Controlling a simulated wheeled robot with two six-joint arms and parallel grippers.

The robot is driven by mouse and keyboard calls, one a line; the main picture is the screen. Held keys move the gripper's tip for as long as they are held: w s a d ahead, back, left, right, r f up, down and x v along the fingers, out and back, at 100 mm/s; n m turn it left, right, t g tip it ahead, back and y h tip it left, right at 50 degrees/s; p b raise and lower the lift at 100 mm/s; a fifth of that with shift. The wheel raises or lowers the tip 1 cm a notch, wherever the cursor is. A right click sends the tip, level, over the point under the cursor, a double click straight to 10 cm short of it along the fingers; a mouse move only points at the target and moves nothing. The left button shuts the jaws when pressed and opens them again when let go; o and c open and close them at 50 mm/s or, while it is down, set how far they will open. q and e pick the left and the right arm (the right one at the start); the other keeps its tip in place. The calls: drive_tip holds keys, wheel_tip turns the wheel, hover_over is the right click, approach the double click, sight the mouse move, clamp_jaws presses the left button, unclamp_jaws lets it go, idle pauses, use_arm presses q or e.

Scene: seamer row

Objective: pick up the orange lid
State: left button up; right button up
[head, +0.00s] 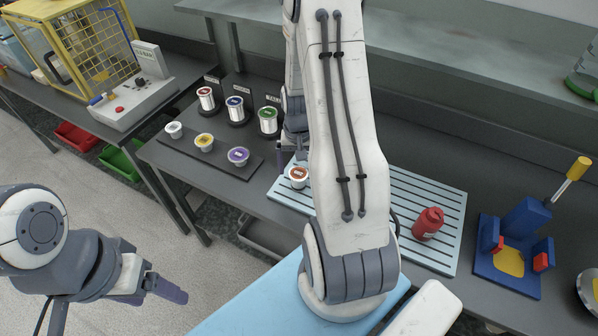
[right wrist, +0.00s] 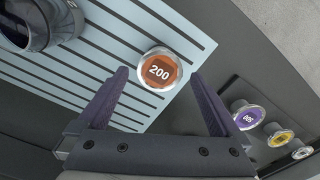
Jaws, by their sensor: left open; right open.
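The orange lid (head: 298,174) is a small round piece with a pale rim, lying on the light blue slatted mat (head: 440,262). In the right wrist view the lid (right wrist: 160,65) shows an orange top marked 200. My right gripper (right wrist: 159,76) is open, its two dark fingertips spread to either side of the lid's near edge. I cannot tell the height between them; nothing is between the fingers. In the head view my right arm hides most of that gripper. My left gripper (head: 160,287) is open and empty at the lower left, over the floor.
A dark tray (head: 225,172) left of the mat holds white, yellow (head: 204,142) and purple (head: 238,156) lids. Several cans (head: 236,110) stand behind it. A blue fixture (head: 525,225) stands at the right.

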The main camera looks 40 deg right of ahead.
drive_tip(key=shift+f, duration=0.2)
idle(0.3)
drive_tip(key=c, duration=1.3)
drive_tip(key=shift+r, duration=0.1)
